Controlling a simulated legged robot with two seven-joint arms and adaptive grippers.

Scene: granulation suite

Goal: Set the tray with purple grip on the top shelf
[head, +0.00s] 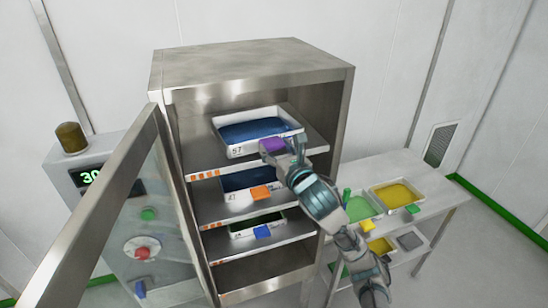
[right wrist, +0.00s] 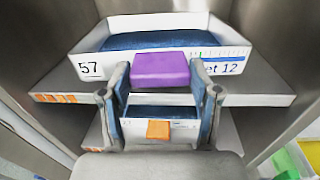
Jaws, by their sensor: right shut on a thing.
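The white tray with blue contents (head: 255,130) sits on the top shelf (head: 203,161) of the open steel cabinet. Its label reads 57. Its purple grip (head: 272,145) faces the front; in the right wrist view the purple grip (right wrist: 160,70) is between my fingers. My right gripper (head: 284,147) is shut on this grip, and its fingers (right wrist: 161,80) lie on both sides of it. The tray looks level, with its base at the shelf; I cannot tell whether it bears fully on it. My left gripper is not in view.
Lower shelves hold a tray with an orange grip (head: 260,193) and one with a blue grip (head: 262,231). The glass door (head: 125,215) stands open at left. A side table (head: 425,205) at right holds green, yellow and other trays. A control box (head: 90,180) stands behind the door.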

